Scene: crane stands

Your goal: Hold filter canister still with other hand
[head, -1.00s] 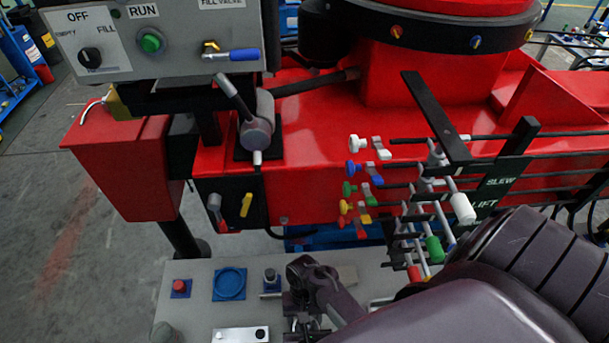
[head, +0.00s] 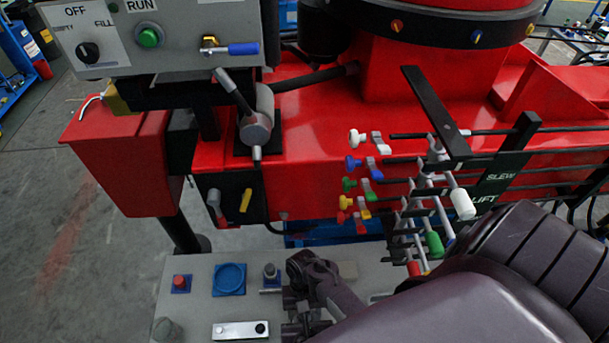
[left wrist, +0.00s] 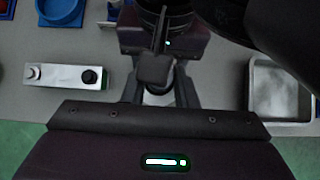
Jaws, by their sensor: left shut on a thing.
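In the left wrist view my left gripper (left wrist: 156,82) is low over the grey bench, its two dark fingers closed around a small, mostly hidden grey thing. I take this to be the filter canister (left wrist: 158,97); only a pale rounded part shows between the fingers. A purple-black gripper part and a dark ringed cylinder stand just beyond it, close to or touching it. In the head view a purple arm enters from the lower right, and my right gripper (head: 308,280) is over the same spot. Its fingertips are too crowded and dark to read.
A white plate with a black knob (head: 240,330) lies left of the grippers. A blue ring holder (head: 229,279) and a red button (head: 180,282) stand on the bench (head: 203,298). A grey metal tray (left wrist: 280,90) is at right. Coloured levers (head: 435,243) rise close by the arm.

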